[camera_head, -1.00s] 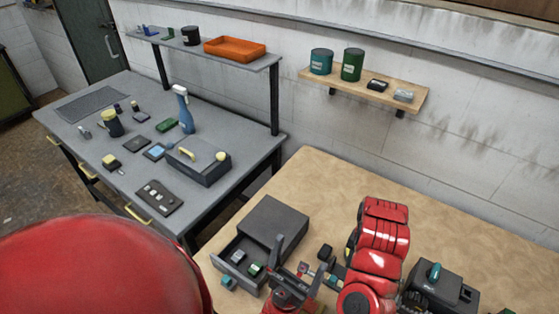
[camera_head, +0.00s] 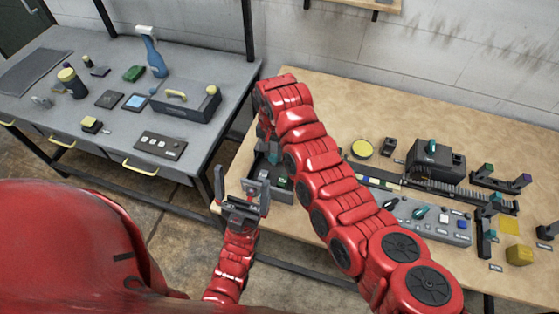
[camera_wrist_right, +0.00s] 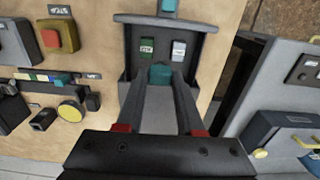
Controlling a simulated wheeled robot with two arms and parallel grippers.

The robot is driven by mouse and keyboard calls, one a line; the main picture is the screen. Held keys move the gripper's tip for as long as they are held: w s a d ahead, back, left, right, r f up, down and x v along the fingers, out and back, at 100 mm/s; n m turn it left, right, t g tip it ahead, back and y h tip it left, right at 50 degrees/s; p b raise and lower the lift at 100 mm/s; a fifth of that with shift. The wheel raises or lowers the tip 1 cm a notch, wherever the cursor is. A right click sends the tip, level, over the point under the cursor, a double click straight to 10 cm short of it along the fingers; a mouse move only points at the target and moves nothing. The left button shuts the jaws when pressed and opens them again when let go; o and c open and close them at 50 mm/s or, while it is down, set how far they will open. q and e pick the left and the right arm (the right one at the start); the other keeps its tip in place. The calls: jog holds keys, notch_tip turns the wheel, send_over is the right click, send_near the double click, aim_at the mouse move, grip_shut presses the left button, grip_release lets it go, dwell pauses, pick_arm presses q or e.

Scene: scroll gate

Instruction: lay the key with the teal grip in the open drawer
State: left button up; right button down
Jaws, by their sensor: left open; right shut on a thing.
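The key's teal grip (camera_wrist_right: 160,75) is between the fingertips of my right gripper (camera_wrist_right: 159,82) in the right wrist view. The rest of the key is hidden. My right gripper is shut on it, over the open drawer (camera_wrist_right: 213,58). Two small items, one green-topped (camera_wrist_right: 147,46) and one white-topped (camera_wrist_right: 179,49), sit in the drawer near its front. In the head view my right arm hides most of the drawer (camera_head: 283,196) and its cabinet. My left gripper (camera_head: 243,192) is open and empty, just left of the drawer.
A teal knob (camera_wrist_right: 168,7) shows at the drawer's front. Right of my right arm stand a control panel (camera_head: 440,222), a dark block device (camera_head: 436,160) and a yellow round piece (camera_head: 362,149). A grey workbench (camera_head: 60,85) stands at the left, across a gap.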

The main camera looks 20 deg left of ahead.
aim_at(271, 161)
jog(key=shift+a+r, duration=0.1)
jog(key=shift+a, duration=0.25)
jog(key=shift+f, duration=0.75)
notch_tip(271, 161, down, 4)
jog(key=shift+s+r+b, duration=0.1)
jog(key=shift+r+b, duration=0.05)
jog(key=shift+b, duration=0.45)
notch_tip(271, 161, down, 6)
jog(key=b, duration=0.5)
jog(key=shift+f, duration=0.2)
grip_release()
jog(key=shift+r, duration=0.1)
